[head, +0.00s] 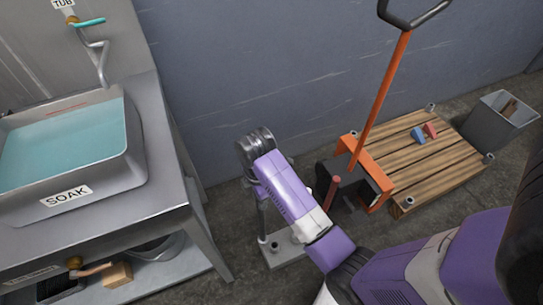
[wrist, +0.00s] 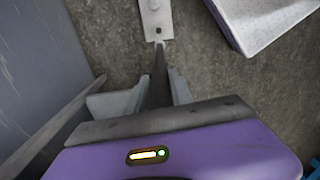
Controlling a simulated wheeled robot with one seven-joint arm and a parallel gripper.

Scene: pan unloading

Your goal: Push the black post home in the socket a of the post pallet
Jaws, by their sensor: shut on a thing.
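My gripper (wrist: 158,92) is shut on a dark upright bar, which I take to be the black post (wrist: 160,68). The post stands between the two grey fingers in the wrist view and points away from the camera. Its far end meets or overlaps the near end of a pale grey plate (wrist: 152,16); contact and depth cannot be told. The plate has round fittings and also shows on the floor in the head view (head: 288,256). A wooden pallet (head: 425,155) with cup-like corner sockets lies farther right. No socket letter is readable.
A sink table with a water-filled soak tub (head: 68,150) stands left of my arm. An orange-handled pallet truck (head: 383,100) stands between my arm and the wooden pallet, with a grey bin (head: 492,125) beyond. The blue-grey wall (head: 270,60) is close behind.

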